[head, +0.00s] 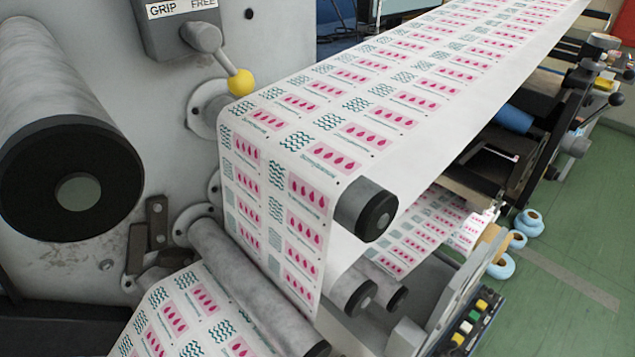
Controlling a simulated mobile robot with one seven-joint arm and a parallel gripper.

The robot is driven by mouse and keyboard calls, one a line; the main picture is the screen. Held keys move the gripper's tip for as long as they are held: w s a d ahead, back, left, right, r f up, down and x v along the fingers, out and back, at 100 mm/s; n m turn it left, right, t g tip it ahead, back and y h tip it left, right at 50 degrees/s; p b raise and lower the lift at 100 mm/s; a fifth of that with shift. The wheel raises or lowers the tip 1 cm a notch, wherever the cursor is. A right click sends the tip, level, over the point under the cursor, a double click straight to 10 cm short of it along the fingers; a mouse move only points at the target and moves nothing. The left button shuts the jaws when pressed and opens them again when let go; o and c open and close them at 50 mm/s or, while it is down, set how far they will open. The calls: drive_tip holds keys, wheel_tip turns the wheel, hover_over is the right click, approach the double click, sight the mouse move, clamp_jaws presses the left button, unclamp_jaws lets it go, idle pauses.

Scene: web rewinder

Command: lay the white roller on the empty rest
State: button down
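I cannot make out a white roller or an empty rest in the head view. The rollers that show are grey with dark ends: a large one (50,85) at the left, one (365,208) at the web's bend, a lower one (255,285) under the web, and two short ends (355,292) side by side below the bend. My gripper is not in view.
The printed web (345,105) runs from the upper right over the bend and down. A yellow-knobbed lever (240,82) juts from the grey frame. A button panel (470,325) stands lower right. Blue rolls (528,222) lie by the machine; green floor (585,220) beyond looks mostly clear.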

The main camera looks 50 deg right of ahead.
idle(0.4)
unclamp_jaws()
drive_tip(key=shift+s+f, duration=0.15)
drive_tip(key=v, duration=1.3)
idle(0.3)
